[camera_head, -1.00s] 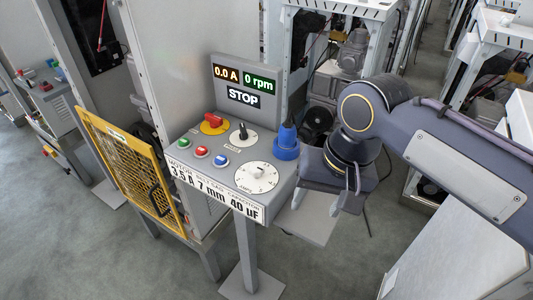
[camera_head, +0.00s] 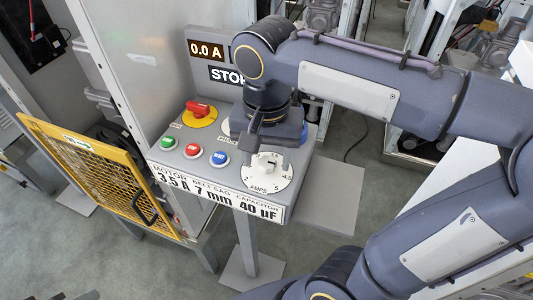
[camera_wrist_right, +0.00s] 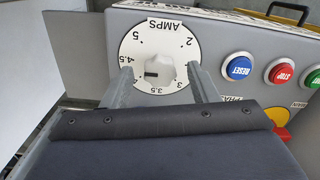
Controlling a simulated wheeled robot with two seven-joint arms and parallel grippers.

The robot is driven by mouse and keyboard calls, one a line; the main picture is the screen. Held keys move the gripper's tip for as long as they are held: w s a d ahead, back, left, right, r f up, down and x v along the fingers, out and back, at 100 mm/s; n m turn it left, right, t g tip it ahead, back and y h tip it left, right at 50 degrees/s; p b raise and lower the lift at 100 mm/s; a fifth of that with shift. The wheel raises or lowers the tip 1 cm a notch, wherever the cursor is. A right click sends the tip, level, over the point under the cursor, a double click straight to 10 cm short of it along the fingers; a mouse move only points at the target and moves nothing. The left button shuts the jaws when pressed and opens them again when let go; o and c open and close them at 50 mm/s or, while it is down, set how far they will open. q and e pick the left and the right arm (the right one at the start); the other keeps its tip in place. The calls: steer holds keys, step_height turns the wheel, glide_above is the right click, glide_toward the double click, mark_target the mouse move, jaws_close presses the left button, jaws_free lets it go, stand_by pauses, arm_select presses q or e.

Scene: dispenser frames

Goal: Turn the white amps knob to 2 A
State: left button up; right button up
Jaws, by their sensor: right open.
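The white amps dial (camera_head: 259,183) is at the front right corner of the grey control box, marked AMPS. Its white knob (camera_wrist_right: 165,72) shows in the right wrist view, with a black mark on its left side, toward the 4.5 side. The 2 is at the dial's upper right there. My right gripper (camera_wrist_right: 160,71) is open, with one finger on each side of the knob; I cannot tell whether they touch it. The fingers cover parts of the scale. In the head view my right gripper (camera_head: 264,149) is over the dial. My left gripper is not in view.
Green (camera_head: 168,143), red (camera_head: 193,151) and blue (camera_head: 219,158) buttons sit left of the dial, with a red rotary switch (camera_head: 199,109) behind. The display (camera_head: 207,50) reads 0.0 A and STOP, partly hidden. A yellow mesh guard (camera_head: 92,175) stands at left.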

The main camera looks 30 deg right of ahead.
steer(key=c, duration=1)
steer(key=shift+o, duration=0.2)
